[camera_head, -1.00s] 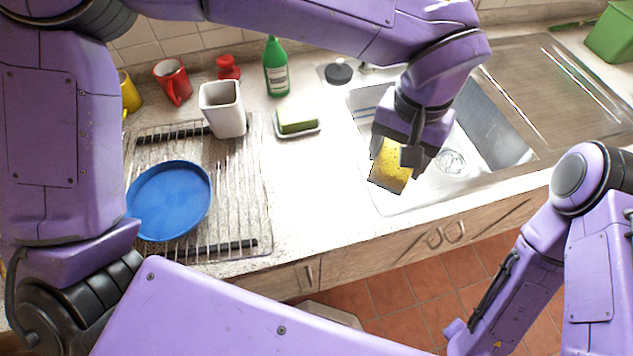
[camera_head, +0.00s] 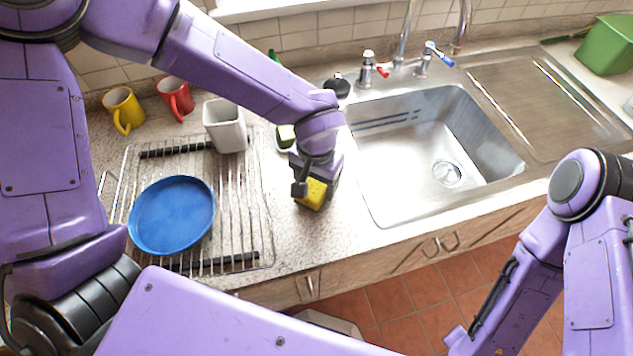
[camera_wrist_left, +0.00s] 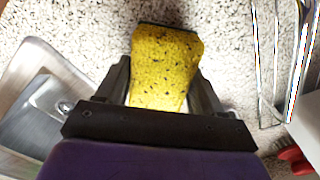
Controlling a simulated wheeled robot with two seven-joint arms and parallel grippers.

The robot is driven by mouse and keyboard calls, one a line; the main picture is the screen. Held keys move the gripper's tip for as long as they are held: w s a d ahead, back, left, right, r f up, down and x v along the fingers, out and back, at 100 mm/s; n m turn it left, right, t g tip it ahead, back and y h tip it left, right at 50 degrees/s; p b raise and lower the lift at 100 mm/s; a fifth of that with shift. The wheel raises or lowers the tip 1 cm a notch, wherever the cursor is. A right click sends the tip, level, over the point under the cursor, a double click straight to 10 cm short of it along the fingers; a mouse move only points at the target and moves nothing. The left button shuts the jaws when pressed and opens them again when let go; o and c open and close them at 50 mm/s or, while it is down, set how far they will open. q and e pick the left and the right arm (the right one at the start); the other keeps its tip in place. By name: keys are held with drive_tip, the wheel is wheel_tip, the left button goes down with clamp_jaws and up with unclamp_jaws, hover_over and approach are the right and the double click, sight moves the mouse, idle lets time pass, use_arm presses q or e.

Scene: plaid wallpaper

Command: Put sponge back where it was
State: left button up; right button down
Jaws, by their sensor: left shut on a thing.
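The yellow sponge (camera_head: 312,194) is held in my left gripper (camera_head: 313,180), above the counter strip between the dish rack and the sink. In the left wrist view the sponge (camera_wrist_left: 163,65) sits between the two dark fingers (camera_wrist_left: 160,85), its dark-edged end pointing away from the palm. A green sponge (camera_head: 286,135) on a small dish is mostly hidden behind my left wrist. My right gripper is out of view; only part of my right arm shows.
A wire dish rack (camera_head: 240,225) with a blue plate (camera_head: 172,214) and a white cup (camera_head: 225,125) stands to the left. A yellow mug (camera_head: 123,108) and red mug (camera_head: 176,97) stand behind it. The metal sink (camera_head: 410,185) is empty to the right.

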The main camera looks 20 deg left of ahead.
use_arm(q)
drive_tip(key=shift+w+d+f, duration=0.1)
drive_tip(key=shift+d+f, duration=0.05)
drive_tip(key=shift+f, duration=0.5)
drive_tip(key=shift+f, duration=0.1)
drive_tip(key=o, duration=1)
wheel_tip(320, 180, up, 12)
